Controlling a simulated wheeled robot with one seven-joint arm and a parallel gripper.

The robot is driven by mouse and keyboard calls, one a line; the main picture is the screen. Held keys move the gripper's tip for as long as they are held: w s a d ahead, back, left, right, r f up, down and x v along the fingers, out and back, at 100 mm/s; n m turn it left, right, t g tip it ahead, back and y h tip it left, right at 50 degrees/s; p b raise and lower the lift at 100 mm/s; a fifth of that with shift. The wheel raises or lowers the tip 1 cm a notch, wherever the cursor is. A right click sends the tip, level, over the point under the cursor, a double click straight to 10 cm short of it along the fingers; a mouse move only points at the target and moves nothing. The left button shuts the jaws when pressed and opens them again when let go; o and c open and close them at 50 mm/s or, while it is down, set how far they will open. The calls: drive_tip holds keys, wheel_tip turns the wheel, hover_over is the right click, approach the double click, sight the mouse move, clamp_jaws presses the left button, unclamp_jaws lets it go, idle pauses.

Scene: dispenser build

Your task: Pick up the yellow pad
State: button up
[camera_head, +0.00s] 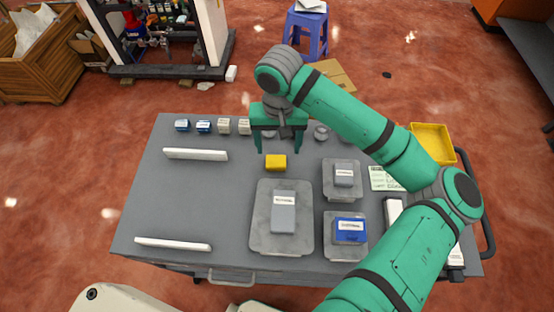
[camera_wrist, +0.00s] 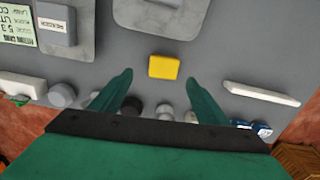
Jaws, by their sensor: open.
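The yellow pad (camera_head: 275,162) is a small yellow block lying on the grey table, just behind the large grey plate. In the wrist view the yellow pad (camera_wrist: 163,67) lies ahead of the fingertips, roughly centred between them. My gripper (camera_head: 278,150) is above the table at the pad's far side, fingers pointing down. In the wrist view my gripper (camera_wrist: 160,78) has its two green fingers spread wide with nothing between them. The fingers appear apart from the pad; the exact height above it is hard to tell.
A large plate (camera_head: 264,237) with a grey block lies in front of the pad. Smaller plates (camera_head: 329,192) with blocks lie right. White bars (camera_head: 196,154) lie left. Small blue and beige blocks (camera_head: 203,127) line the back edge. A yellow tray (camera_head: 432,140) stands at right.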

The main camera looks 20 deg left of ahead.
sight(276, 161)
drive_tip(key=f, duration=0.5)
drive_tip(key=shift+s+a+f, duration=0.15)
drive_tip(key=shift+s+a, duration=0.05)
drive_tip(key=shift+a, duration=0.05)
drive_tip(key=shift+f, duration=0.6)
drive_tip(key=shift+w, duration=0.15)
drive_tip(key=c, duration=0.7)
drive_tip(key=shift+s, duration=0.2)
drive_tip(key=c, duration=0.4)
